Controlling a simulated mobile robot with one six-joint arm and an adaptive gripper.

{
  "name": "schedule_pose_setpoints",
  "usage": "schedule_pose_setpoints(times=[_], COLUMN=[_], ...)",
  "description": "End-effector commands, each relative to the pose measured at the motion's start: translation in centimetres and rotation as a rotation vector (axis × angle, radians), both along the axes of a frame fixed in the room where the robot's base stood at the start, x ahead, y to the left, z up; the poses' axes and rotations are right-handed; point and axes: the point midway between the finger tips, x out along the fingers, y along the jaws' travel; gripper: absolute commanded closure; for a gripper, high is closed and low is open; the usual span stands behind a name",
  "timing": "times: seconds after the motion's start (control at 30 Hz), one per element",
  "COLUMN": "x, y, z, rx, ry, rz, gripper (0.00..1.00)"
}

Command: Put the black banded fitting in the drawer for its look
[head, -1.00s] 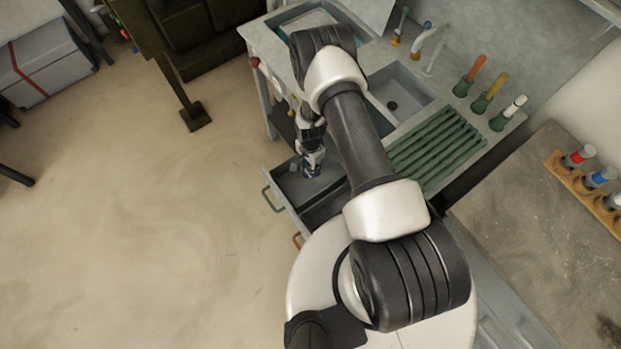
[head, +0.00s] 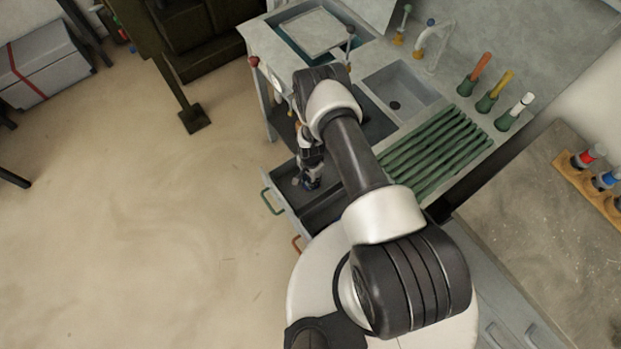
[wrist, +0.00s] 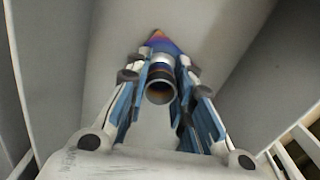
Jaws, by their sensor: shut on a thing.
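My gripper (wrist: 163,75) is shut on the black banded fitting (wrist: 160,73). In the wrist view the fitting is a short tube with dark and pale bands and a round open end facing the camera. In the head view my gripper (head: 309,184) points down into the open drawer with the green handle (head: 271,202); the fitting cannot be made out there. Drawer walls (wrist: 60,60) surround the gripper in the wrist view. Whether the fitting touches the drawer floor I cannot tell.
An orange handle (head: 297,244) sits lower on the same unit. Above are a sink (head: 400,88), a green ribbed rack (head: 440,150) and several coloured-topped holders. My arm covers part of the drawer. The floor (head: 140,220) at left is clear.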

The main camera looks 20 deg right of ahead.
Motion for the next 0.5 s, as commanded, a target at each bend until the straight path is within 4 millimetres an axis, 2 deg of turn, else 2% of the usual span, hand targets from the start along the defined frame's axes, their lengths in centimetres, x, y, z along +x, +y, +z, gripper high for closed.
schedule_pose_setpoints(times=[0.1, 0.13, 0.4, 0.5], x=[0.01, -0.02, -0.02, -0.02], y=[0.00, 0.00, 0.00, 0.00], z=[-0.41, -0.42, -0.30, -0.30], rx=[0.000, 0.000, 0.000, 0.000], ry=[0.000, 0.000, 0.000, 0.000], rz=[0.000, 0.000, 0.000, 0.000], gripper=[1.00, 0.77, 0.59, 0.58])
